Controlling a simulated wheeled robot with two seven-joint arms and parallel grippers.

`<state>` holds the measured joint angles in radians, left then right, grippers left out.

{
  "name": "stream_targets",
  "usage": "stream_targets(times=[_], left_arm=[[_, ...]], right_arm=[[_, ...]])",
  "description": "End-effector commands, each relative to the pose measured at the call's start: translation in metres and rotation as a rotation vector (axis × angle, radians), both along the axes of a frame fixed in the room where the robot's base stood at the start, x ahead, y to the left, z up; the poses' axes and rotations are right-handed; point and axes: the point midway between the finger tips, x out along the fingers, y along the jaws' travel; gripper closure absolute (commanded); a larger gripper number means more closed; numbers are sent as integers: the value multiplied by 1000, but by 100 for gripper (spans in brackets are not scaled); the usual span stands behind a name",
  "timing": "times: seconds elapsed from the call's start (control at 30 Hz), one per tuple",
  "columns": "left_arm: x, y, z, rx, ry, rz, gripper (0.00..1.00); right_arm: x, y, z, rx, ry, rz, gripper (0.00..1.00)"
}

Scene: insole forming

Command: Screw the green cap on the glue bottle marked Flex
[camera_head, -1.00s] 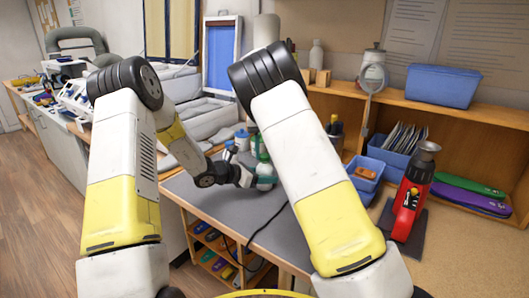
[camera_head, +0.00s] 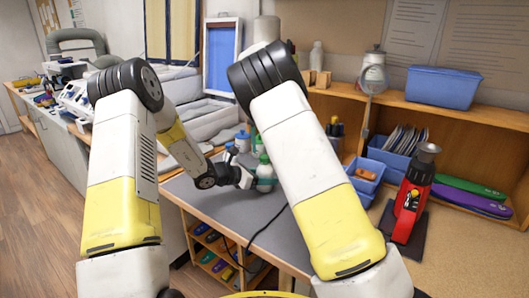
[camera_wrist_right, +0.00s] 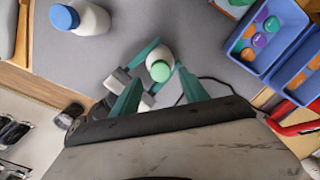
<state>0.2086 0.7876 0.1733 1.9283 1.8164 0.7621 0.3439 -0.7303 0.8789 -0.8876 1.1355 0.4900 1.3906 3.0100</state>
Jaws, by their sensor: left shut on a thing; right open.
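The glue bottle (camera_head: 265,172) is a pale bottle standing on the grey work surface, and a green cap (camera_head: 264,158) sits on its top. My left gripper (camera_head: 248,178) is shut around the bottle from the left. In the right wrist view the white bottle (camera_wrist_right: 157,53) and its green cap (camera_wrist_right: 160,71) show from above. My right gripper (camera_wrist_right: 161,82) is open, its teal fingers on either side of the cap with space between. In the head view it is mostly hidden behind my right forearm. The bottle's marking is not readable, nor can I tell how tight the cap is.
A white bottle with a blue cap (camera_wrist_right: 82,17) stands nearby on the mat. Blue bins (camera_wrist_right: 268,38) lie to the right. A red device (camera_head: 410,195) stands further right. A dark cable (camera_head: 262,235) hangs over the table edge. The front of the grey surface is clear.

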Motion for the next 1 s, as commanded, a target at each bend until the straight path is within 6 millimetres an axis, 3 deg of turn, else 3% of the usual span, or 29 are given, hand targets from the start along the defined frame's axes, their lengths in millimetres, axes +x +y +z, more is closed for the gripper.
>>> stream_targets(times=[0.17,0.57,0.77,1.0], left_arm=[[0,0,1,-1,-1,0,100],[0,0,1,-1,-1,0,100],[0,0,1,-1,-1,0,100],[0,0,1,-1,-1,0,100]], right_arm=[[0,0,13,-1,0,0,48],[0,-1,14,0,2,45,51],[-1,-1,11,3,13,347,51],[-3,-2,9,14,30,912,51]])
